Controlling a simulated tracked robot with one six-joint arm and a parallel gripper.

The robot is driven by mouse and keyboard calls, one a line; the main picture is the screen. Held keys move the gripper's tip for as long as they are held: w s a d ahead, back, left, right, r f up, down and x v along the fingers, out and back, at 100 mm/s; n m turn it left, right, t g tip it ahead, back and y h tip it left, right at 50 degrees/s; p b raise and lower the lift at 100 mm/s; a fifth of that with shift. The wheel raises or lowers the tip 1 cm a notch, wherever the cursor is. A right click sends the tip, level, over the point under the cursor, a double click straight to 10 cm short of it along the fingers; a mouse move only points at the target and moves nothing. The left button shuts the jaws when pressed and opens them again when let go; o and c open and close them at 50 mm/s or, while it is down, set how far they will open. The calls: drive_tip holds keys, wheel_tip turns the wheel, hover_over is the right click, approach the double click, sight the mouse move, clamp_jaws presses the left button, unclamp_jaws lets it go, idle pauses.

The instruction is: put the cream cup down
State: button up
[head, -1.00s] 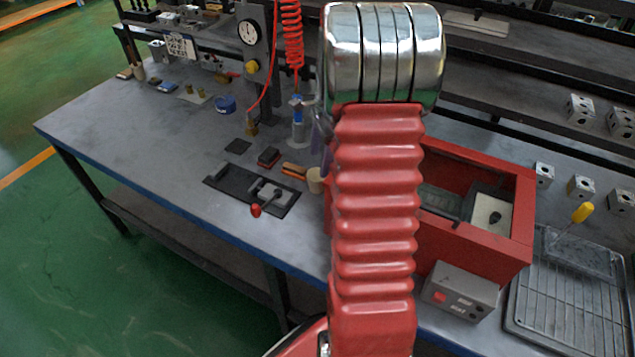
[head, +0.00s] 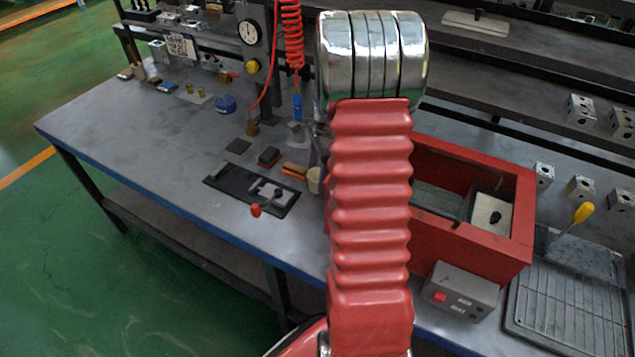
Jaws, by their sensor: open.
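The cream cup (head: 314,180) stands on the grey bench, just left of my red ribbed arm. My arm covers its right side, so only a narrow part shows. Of my gripper (head: 316,152) only a purple-grey sliver shows at the arm's left edge, just above and behind the cup in the picture. The gripper is open. The rest of it is hidden behind the arm, and I cannot tell whether it touches the cup.
An orange-brown block (head: 294,169) and a dark red block (head: 269,157) lie left of the cup. A black plate with a clamp (head: 268,191) is in front. A red bin (head: 470,235) stands right of my arm. The bench's left part has free room.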

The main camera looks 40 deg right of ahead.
drive_tip(key=shift+c, duration=0.3)
drive_tip(key=c, duration=1.1)
drive_tip(key=shift+c, duration=0.2)
wheel_tip(320, 180, up, 10)
idle(0.7)
